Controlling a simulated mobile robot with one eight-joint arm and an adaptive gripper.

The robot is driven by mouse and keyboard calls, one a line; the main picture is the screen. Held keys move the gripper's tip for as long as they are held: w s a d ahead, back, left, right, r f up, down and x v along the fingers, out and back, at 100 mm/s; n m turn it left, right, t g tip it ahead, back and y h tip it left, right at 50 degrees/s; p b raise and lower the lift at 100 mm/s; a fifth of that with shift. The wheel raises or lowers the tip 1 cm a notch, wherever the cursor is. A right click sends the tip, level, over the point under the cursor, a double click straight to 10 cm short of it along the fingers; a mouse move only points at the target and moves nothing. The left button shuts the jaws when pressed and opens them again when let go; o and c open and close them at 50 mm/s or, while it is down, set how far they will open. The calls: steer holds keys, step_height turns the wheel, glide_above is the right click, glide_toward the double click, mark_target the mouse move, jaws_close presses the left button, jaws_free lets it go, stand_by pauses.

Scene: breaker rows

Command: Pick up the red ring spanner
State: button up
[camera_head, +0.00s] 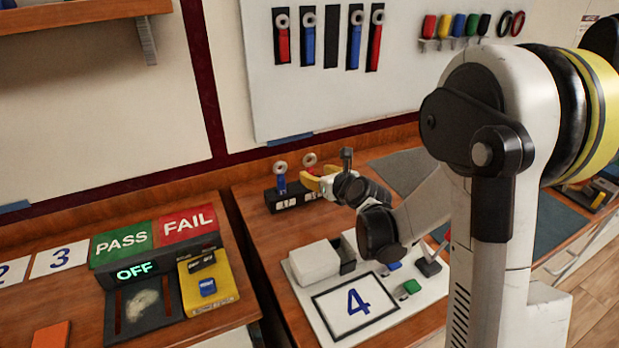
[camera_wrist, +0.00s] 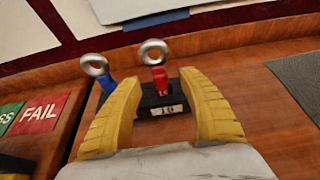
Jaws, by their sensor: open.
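A red ring spanner (camera_wrist: 160,78) with a silver ring end stands upright in a black holder (camera_wrist: 148,113). In the head view its ring (camera_head: 310,159) shows above my gripper, which hides much of the rest. A blue ring spanner (camera_wrist: 103,80) stands to its left in the same holder and also shows in the head view (camera_head: 281,180). My gripper (camera_head: 320,180) is open, with yellow fingers. In the wrist view the spanner appears between the fingers (camera_wrist: 159,85) and apart from both. I cannot tell its exact depth relative to the fingertips.
A white wall board (camera_head: 335,90) holds more red and blue ring spanners and several coloured tools. A PASS/FAIL station (camera_head: 155,235) stands on the left bench. Grey mats lie to the right.

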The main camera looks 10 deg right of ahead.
mark_target(311, 171)
steer(key=b+x, duration=0.2)
steer(key=x, duration=0.3)
steer(key=shift+s+a, duration=0.1)
steer(key=shift+s+r, duration=0.1)
jaws_close()
steer(key=shift+r, duration=0.1)
